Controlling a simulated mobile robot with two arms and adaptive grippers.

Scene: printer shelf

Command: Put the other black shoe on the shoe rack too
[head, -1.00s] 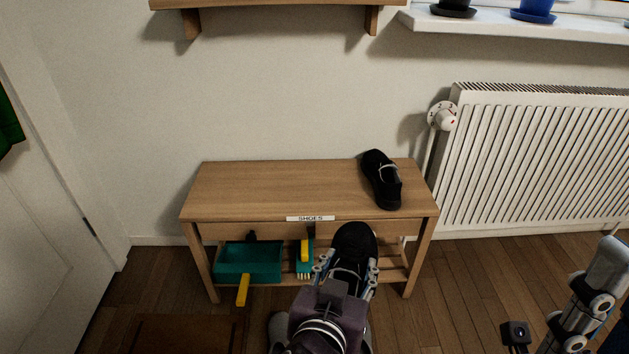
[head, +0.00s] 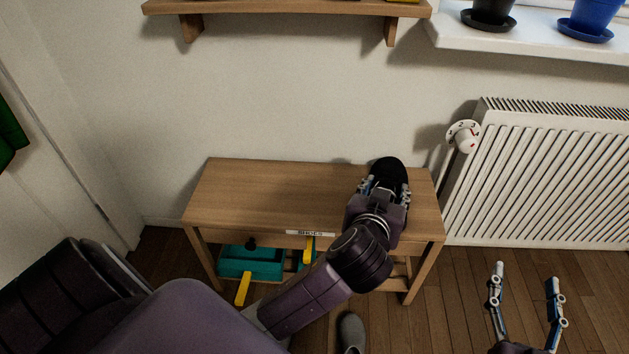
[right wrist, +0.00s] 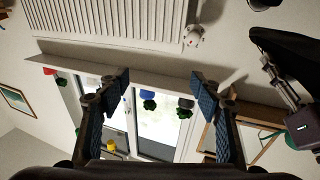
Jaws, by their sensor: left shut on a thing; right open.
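My left gripper (head: 385,187) is shut on a black shoe (head: 391,168), held toe away over the right part of the wooden shoe rack (head: 270,190). I cannot tell whether it touches the top. In the right wrist view, a large black shape at the upper right, apparently this shoe (right wrist: 290,52), is beside my left gripper. The first black shoe is not visible in the head view; the held shoe and gripper cover its earlier spot. My right gripper (head: 527,275) is open and empty over the floor, right of the rack; its fingers also show in the right wrist view (right wrist: 160,77).
A teal tray (head: 250,265) and yellow-handled tools (head: 309,250) are on the rack's lower level. A grey shoe (head: 351,331) is on the floor in front. A white radiator (head: 545,180) stands right of the rack. The rack top's left half is clear.

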